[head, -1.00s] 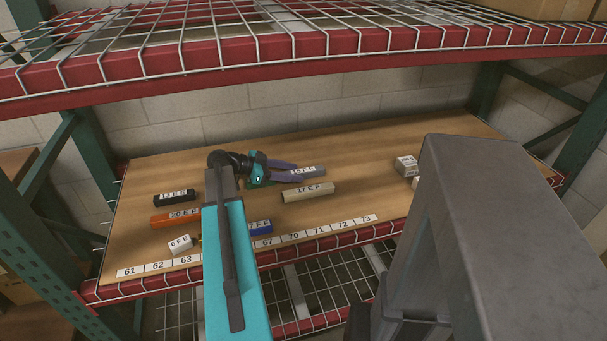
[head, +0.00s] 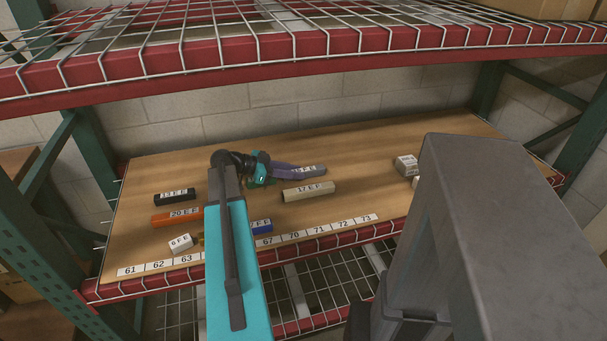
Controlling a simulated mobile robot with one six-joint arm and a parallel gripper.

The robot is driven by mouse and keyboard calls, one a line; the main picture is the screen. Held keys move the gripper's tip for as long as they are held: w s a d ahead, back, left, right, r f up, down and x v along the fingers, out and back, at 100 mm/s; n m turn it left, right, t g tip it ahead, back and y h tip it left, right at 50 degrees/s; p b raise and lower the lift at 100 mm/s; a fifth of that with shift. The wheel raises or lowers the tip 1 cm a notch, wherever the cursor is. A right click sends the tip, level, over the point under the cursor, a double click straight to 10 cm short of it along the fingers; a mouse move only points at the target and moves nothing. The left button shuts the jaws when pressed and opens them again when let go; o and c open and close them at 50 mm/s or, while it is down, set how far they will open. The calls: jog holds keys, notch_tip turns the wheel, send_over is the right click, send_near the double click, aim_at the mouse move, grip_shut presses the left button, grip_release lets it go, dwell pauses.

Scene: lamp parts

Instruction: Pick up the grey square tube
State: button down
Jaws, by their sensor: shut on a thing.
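The grey square tube (head: 318,171) lies on the wooden shelf board behind the beige tube, with a white label on its top. My gripper (head: 297,170) reaches it from the left, with its purple fingers shut on the tube's left end. The fingers cover part of the label. The tube appears to be at the board's surface; I cannot tell whether it is lifted at all.
A beige tube (head: 308,191) lies just in front. Black (head: 174,197), orange (head: 177,217) and blue (head: 262,227) tubes and a white block (head: 180,242) lie nearer the left. White boxes (head: 406,165) stand at right. The red-edged wire shelf (head: 300,45) hangs above.

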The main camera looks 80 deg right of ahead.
jog(key=shift+r, duration=0.15)
jog(key=shift+r, duration=1.75)
jog(key=s+a, duration=0.2)
jog(key=a, duration=0.1)
jog(key=s+a+b, duration=0.1)
jog(key=s+a, duration=0.2)
jog(key=a, duration=0.1)
jog(key=s+a+r, duration=0.1)
jog(key=s+a, duration=0.1)
jog(key=a, duration=0.2)
jog(key=shift+s+a, duration=0.15)
jog(key=shift+a, duration=0.1)
jog(key=shift+d+r+p, duration=0.1)
jog(key=shift+r+p, duration=0.1)
jog(key=shift+p, duration=0.8)
jog(key=p, duration=0.4)
jog(key=shift+s+r, duration=0.15)
jog(key=a+p, duration=0.1)
jog(key=p, duration=0.7)
jog(key=shift+s+a, duration=0.4)
jog(key=shift+s+a+f+p, duration=0.1)
jog(key=shift+a+f+p, duration=0.15)
jog(key=shift+p, duration=0.3)
